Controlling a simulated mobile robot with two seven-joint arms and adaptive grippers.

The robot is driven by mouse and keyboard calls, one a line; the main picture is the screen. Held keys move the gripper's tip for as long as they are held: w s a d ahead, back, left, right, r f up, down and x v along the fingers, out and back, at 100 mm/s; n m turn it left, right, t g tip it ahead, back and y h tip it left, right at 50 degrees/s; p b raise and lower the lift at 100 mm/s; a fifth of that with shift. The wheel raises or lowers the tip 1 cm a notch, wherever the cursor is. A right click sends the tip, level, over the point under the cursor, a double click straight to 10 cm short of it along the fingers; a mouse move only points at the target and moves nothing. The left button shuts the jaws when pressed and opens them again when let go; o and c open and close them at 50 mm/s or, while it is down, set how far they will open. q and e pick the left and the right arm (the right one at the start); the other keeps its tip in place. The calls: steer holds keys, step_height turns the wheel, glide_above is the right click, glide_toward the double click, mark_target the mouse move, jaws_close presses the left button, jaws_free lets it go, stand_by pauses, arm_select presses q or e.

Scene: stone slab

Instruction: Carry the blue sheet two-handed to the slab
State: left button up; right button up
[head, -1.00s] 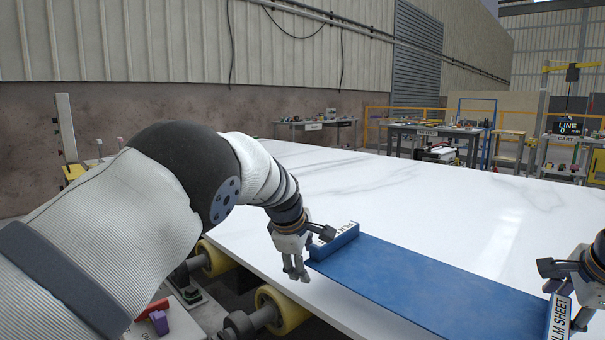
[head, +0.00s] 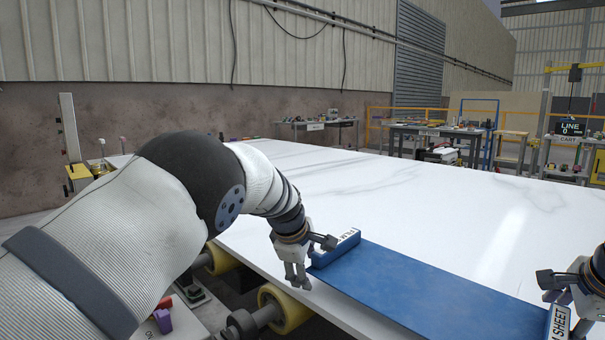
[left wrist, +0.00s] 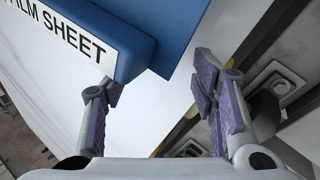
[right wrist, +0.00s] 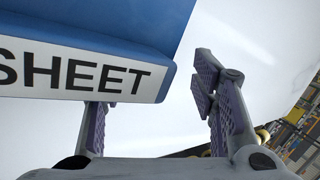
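The blue sheet (head: 430,285) lies over the near edge of the white slab (head: 430,195). It has a raised blue bar with a white lettered label at each end. My left gripper (head: 298,280) is at the sheet's left end; in the left wrist view its fingers (left wrist: 160,92) are spread, with a corner of the bar (left wrist: 150,55) near one finger. My right gripper (head: 562,302) is at the right end bar; in the right wrist view its fingers (right wrist: 150,100) are apart and the labelled bar (right wrist: 166,82) partly hides one. I cannot tell whether either gripper touches the sheet.
Yellow rollers (head: 285,310) sit under the slab's near left edge. A red switch (head: 165,302) and a purple one (head: 163,321) are at lower left. Workbenches (head: 430,131) stand beyond the slab. The slab behind the sheet is clear.

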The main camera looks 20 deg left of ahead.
arm_select(q)
steer(key=shift+d, duration=0.45)
arm_select(e)
steer(key=shift+a, duration=0.45)
arm_select(q)
steer(key=shift+a, duration=0.35)
arm_select(e)
steer(key=shift+d, duration=0.3)
arm_select(q)
steer(key=o, duration=0.5)
steer(key=shift+a, duration=1.25)
arm_select(e)
steer(key=d, duration=0.2)
steer(key=shift+d, duration=0.3)
arm_select(q)
steer(key=shift+a, duration=0.3)
arm_select(e)
steer(key=shift+d, duration=0.3)
arm_select(q)
steer(key=shift+a, duration=0.1)
arm_select(e)
steer(key=o, duration=0.5)
steer(key=shift+d, duration=0.1)
